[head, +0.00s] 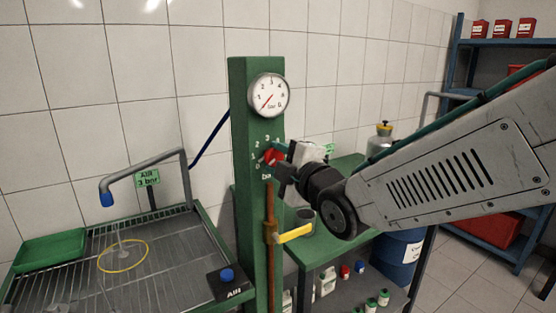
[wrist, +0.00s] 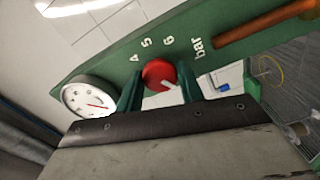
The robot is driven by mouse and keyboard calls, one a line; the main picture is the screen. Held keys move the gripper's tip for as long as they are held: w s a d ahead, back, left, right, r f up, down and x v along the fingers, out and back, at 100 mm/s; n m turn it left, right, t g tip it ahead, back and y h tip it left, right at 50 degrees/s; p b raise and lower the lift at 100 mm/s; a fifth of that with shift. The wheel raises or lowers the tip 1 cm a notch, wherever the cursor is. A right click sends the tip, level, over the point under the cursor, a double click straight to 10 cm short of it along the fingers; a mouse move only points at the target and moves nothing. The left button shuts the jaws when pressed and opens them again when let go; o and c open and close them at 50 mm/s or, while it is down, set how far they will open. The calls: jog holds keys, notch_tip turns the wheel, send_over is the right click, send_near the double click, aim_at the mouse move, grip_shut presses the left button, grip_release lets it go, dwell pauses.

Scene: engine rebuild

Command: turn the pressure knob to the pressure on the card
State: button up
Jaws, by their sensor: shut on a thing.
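The red pressure knob (head: 271,157) is on the green post below the gauge, with a ring of numbers and "bar" around it. My gripper (wrist: 159,86) is shut on the knob, one finger at each side. In the wrist view, the knob's white pointer mark (wrist: 170,86) points to the lower right, away from the printed 4, 5 and 6. The numbers on that side are hidden. The round gauge (head: 268,95) has its red needle pointing to the lower left, near the low end. The green card (head: 148,179) reads "AIR 3 bar".
A copper pipe with a yellow lever (head: 295,234) runs below the knob. A grated bench (head: 180,240) with a bent pipe and a yellow ring is at the left. A blue push button (head: 227,275) sits beside the post. Blue shelving (head: 500,43) stands at the right.

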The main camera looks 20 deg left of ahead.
jog(key=m, duration=1.3)
jog(key=shift+f+m, duration=0.1)
jog(key=shift+m, duration=0.2)
jog(key=m, duration=0.5)
jog(key=shift+m, duration=0.3)
jog(key=m, duration=0.4)
jog(key=shift+m, duration=0.3)
jog(key=o, duration=1)
